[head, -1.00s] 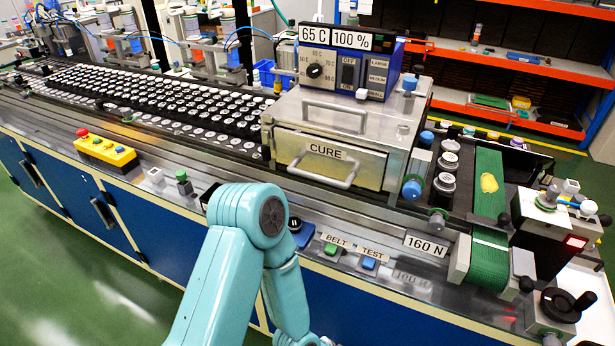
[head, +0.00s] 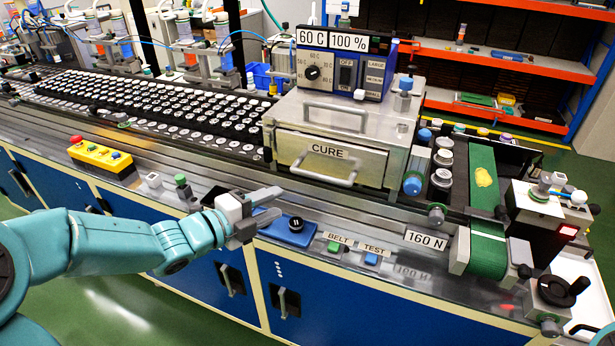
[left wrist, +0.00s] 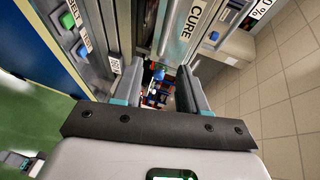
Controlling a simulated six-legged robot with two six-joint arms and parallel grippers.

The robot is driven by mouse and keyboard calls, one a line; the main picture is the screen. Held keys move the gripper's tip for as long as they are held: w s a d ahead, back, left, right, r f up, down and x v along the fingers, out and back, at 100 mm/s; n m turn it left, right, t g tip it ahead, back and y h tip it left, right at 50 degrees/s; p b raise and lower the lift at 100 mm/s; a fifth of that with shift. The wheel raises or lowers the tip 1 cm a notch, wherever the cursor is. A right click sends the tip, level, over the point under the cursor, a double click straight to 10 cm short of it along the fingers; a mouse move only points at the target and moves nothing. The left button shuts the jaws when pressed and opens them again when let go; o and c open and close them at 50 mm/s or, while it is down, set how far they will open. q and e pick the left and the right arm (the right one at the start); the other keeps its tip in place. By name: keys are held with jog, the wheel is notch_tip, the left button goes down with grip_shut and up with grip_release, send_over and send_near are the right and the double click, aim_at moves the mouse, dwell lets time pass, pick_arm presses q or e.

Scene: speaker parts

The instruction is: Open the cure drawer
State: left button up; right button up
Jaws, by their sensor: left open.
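The cure drawer (head: 330,158) is the metal front labelled CURE, set in a silver box, with a bar handle (head: 322,175) across its front. It appears shut. My left gripper (head: 268,205) is open and empty, in front of the machine, lower and to the left of the drawer handle and apart from it. In the left wrist view the drawer front (left wrist: 186,22) shows at the top, beyond my open left fingers (left wrist: 158,88). My right gripper is not in view.
A control box (head: 345,68) reading 60 C and 100 % sits on top. Below the drawer are a blue pad with a black knob (head: 292,226), a green BELT button (head: 333,246) and a blue TEST button (head: 371,258). A green belt (head: 484,190) runs at right.

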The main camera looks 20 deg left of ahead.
aim_at(318, 178)
pick_arm(q)
jog(key=p+x, duration=0.1)
jog(key=x, duration=0.4)
jog(key=p+x, duration=0.2)
jog(key=x, duration=0.3)
jog(key=a+r+p+x, duration=0.1)
jog(key=x, duration=0.4)
jog(key=shift+w, duration=0.3)
jog(key=shift+w+d+f+p, duration=0.2)
jog(key=shift+w+d+p, duration=0.1)
jog(key=shift+w, duration=0.2)
grip_shut()
